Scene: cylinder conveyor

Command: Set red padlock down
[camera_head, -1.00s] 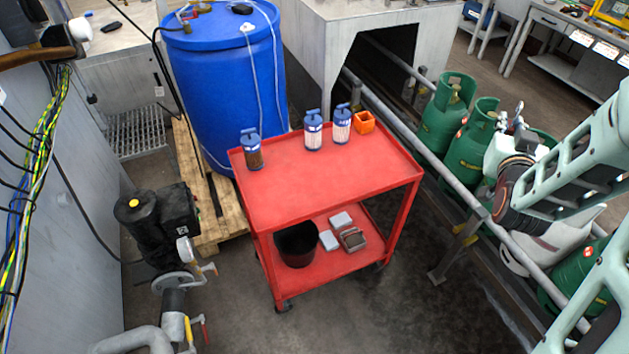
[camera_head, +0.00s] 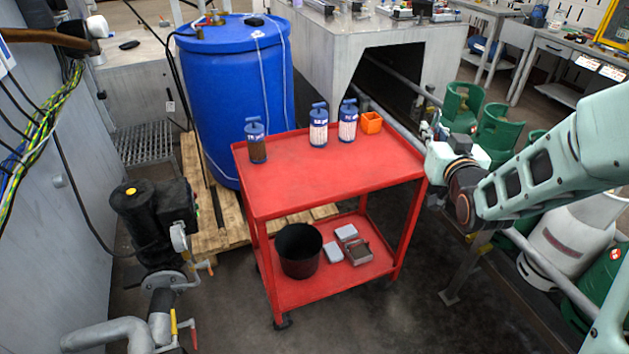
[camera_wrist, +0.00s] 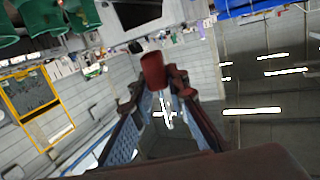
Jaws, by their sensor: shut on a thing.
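The red padlock (camera_wrist: 153,70) is between the fingertips of my gripper (camera_wrist: 158,92) in the wrist view, and the fingers are shut on it. Only its dark red body is clear there; its shackle cannot be made out. In the head view my gripper (camera_head: 430,135) is up near the right corner of the red cart (camera_head: 310,185), at the right side of the picture. The padlock cannot be made out in the head view.
Green gas cylinders (camera_head: 495,132) and a rail stand at right; a blue barrel (camera_head: 240,90) stands behind.

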